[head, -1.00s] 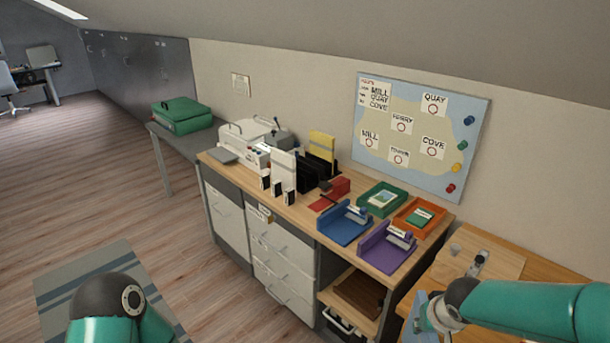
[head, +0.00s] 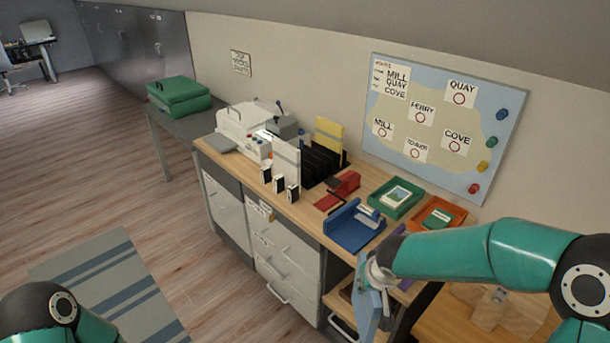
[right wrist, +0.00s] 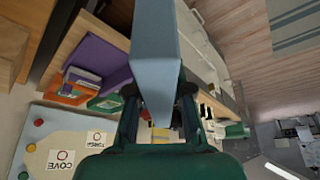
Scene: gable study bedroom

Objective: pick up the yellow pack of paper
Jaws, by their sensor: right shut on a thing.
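The yellow pack of paper (head: 329,138) stands upright at the back of the desk, by a black slotted rack (head: 322,164) that hides its lower part. My right gripper (head: 376,276) is over the desk's near right end, well apart from the yellow pack. It is shut on a light blue block-like thing (head: 367,308), which hangs down from it. In the right wrist view this light blue thing (right wrist: 155,55) fills the space between the fingers (right wrist: 158,95). Only a bend of my left arm shows at the lower left; its gripper is out of view.
A white pack (head: 287,165) and small black-and-white boxes stand left of the rack. A red stapler-like thing (head: 343,184), a blue tray (head: 350,232), a green tray (head: 394,207) and an orange tray (head: 458,216) lie to its right. Open floor lies left.

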